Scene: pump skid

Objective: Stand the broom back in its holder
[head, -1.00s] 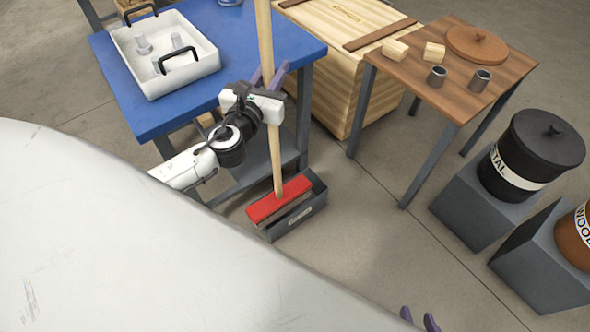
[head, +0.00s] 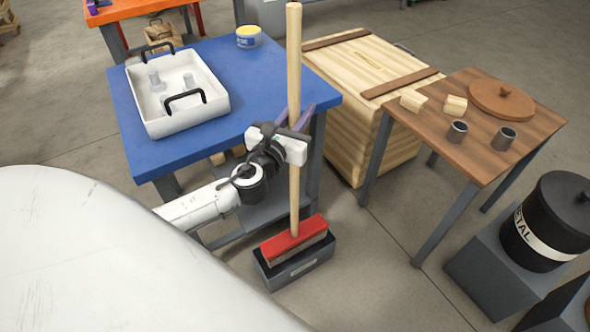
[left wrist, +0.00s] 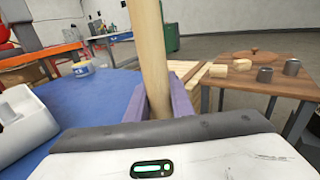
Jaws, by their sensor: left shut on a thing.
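The broom (head: 294,190) stands almost upright in the head view, with a pale wooden handle and a red head (head: 294,238). My left gripper (head: 291,122) is shut on the handle about halfway up. The left wrist view shows the handle (left wrist: 148,50) between the purple fingers. The dark grey box-shaped holder (head: 297,271) stands on the floor directly under the broom head. The head appears to be over or at the holder's opening; I cannot tell whether its bristles are inside. My right gripper is out of view.
A blue table (head: 180,150) with a white tray (head: 160,118) stands behind my left arm. A wooden crate (head: 350,150) and a brown table (head: 540,125) with small blocks and cups are to the right. Open floor (head: 370,270) lies right of the holder.

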